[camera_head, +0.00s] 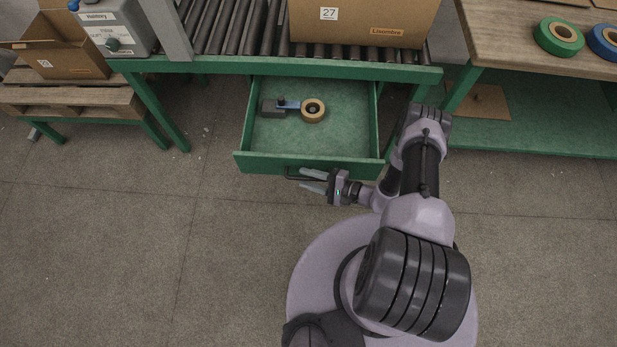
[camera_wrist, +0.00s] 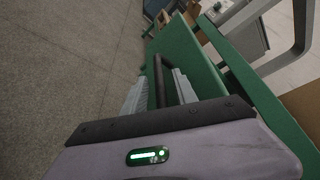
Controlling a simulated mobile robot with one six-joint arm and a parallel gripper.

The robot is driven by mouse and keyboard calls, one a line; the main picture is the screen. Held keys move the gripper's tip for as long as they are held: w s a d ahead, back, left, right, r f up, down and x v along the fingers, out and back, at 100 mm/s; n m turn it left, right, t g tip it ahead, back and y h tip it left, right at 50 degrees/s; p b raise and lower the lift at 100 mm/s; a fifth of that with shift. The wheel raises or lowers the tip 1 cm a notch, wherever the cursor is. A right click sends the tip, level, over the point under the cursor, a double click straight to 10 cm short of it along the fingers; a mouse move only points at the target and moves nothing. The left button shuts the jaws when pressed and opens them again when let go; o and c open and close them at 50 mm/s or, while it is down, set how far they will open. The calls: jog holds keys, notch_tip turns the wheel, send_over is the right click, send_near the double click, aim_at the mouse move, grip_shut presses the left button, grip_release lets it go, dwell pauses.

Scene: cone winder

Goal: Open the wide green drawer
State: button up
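The wide green drawer (camera_head: 310,162) under the roller conveyor is pulled well out, its inside in plain view. Its dark bar handle (camera_head: 291,175) is on the front face, and the handle also shows in the wrist view (camera_wrist: 160,82). My gripper (camera_head: 312,180) is at the drawer front, pointing left along it. In the wrist view, the two grey fingers (camera_wrist: 160,92) lie on either side of the handle bar, with a gap visible beside it. The fingers look open around the handle. Whether one finger touches the bar is unclear.
A tape dispenser with a tan roll (camera_head: 313,110) lies in the drawer. A cardboard box (camera_head: 360,22) sits on the conveyor above. A workbench (camera_head: 520,60) with tape rolls stands at right, a pallet (camera_head: 70,100) at left. Floor left of my base is clear.

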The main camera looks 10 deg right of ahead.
jog(key=p+v, duration=0.3)
jog(key=v, duration=1.4)
jog(key=shift+d, duration=0.2)
jog(key=shift+s, duration=0.1)
